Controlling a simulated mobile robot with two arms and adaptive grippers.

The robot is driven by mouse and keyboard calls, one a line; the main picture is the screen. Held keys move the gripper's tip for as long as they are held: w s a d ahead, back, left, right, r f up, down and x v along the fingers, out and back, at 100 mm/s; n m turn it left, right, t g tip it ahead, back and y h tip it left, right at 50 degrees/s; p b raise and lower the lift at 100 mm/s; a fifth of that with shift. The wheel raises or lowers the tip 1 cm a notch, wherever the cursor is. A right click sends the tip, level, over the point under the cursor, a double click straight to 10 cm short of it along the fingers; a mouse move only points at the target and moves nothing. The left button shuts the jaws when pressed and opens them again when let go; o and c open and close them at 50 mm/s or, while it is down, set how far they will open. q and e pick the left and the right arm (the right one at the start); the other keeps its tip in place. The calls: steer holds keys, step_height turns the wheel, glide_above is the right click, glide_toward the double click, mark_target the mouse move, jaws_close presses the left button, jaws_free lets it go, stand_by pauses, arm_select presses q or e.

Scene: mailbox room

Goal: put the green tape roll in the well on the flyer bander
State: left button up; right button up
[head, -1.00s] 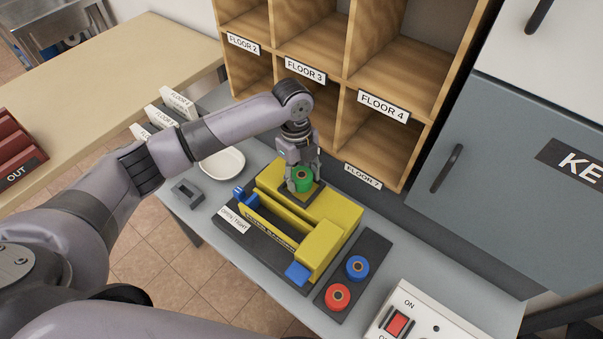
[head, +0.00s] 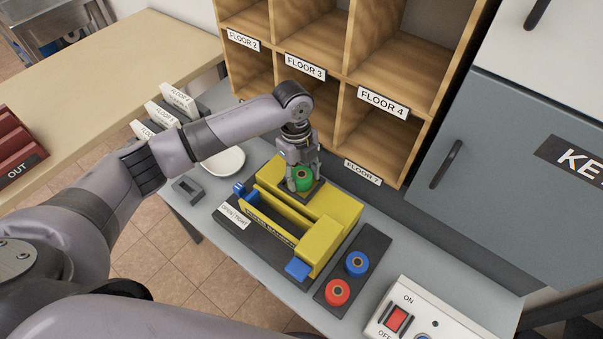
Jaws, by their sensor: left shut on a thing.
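The green tape roll (head: 303,178) is between the fingers of my left gripper (head: 302,180), which is shut on it. The roll sits over the dark well area (head: 314,194) at the far end of the yellow flyer bander (head: 325,213). The fingers hide part of the roll and the well, so I cannot tell how deep the roll sits. The bander stands on a dark base on the grey table. My right gripper is not in view.
A dark tray (head: 374,245) right of the bander holds a blue roll (head: 357,263) and a red roll (head: 337,292). A switch box (head: 405,315) is at the lower right. Wooden pigeonholes (head: 375,130) rise behind the bander. A white dish (head: 226,161) lies behind my left arm.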

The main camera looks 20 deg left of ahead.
arm_select(q)
steer(key=shift+s+f, duration=0.15)
steer(key=shift+f, duration=0.1)
steer(key=shift+s+f, duration=0.25)
steer(key=o, duration=1.3)
steer(key=shift+w+f, duration=0.1)
steer(key=shift+w, duration=0.05)
steer(key=shift+c, duration=0.2)
steer(key=shift+w, duration=0.1)
step_height(320, 180, up, 2)
steer(key=shift+w+p, duration=0.1)
steer(key=shift+p, duration=0.9)
step_height(320, 180, up, 6)
steer(key=p, duration=0.5)
steer(key=shift+f+p, duration=0.2)
steer(key=shift+p, duration=0.15)
